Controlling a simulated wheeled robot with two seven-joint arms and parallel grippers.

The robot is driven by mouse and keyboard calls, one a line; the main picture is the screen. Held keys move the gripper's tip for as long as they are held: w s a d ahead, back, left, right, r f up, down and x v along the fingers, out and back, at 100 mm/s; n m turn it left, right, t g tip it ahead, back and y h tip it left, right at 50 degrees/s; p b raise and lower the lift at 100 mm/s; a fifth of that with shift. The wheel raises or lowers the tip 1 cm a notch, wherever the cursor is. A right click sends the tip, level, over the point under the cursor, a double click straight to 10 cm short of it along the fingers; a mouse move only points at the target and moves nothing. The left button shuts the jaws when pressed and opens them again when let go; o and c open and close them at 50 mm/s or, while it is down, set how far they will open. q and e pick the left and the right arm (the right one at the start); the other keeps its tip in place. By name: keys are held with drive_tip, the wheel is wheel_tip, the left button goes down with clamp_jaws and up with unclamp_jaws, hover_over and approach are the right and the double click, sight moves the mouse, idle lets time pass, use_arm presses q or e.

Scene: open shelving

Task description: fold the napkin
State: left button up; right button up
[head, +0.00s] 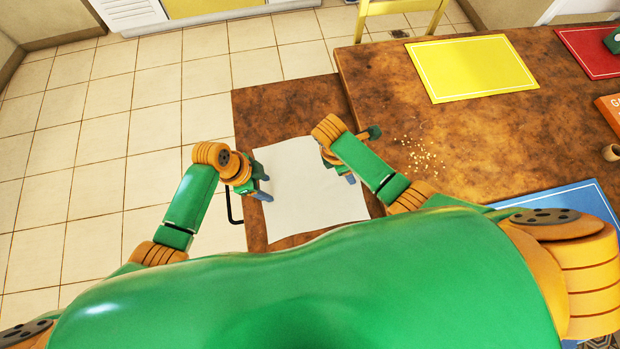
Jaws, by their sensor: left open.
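A white napkin (305,195) lies spread flat and unfolded on a low brown surface (285,105) in the middle of the head view. My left gripper (262,190) is open at the napkin's left edge, with its fingers over or close to the cloth. I cannot tell if they touch it. My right gripper (348,174) is above the napkin's right side. Its fingers are partly hidden by my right wrist and forearm. The napkin's near edge is close to my green body.
A larger brown table (400,100) adjoins on the right, with a yellow mat (472,68), crumbs (422,158), a red mat (590,50) and a blue mat (590,200). A yellow chair (400,8) stands behind it. Tiled floor (90,130) is clear on the left.

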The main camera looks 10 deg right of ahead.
use_arm(q)
drive_tip(key=shift+s, duration=0.1)
use_arm(e)
drive_tip(key=shift+s, duration=0.1)
use_arm(q)
drive_tip(key=shift+f+b, duration=0.15)
drive_tip(key=shift+b, duration=0.15)
use_arm(e)
drive_tip(key=shift+f, duration=0.15)
use_arm(q)
drive_tip(key=shift+c, duration=0.8)
use_arm(e)
drive_tip(key=shift+c, duration=0.8)
use_arm(q)
clamp_jaws()
use_arm(e)
clamp_jaws()
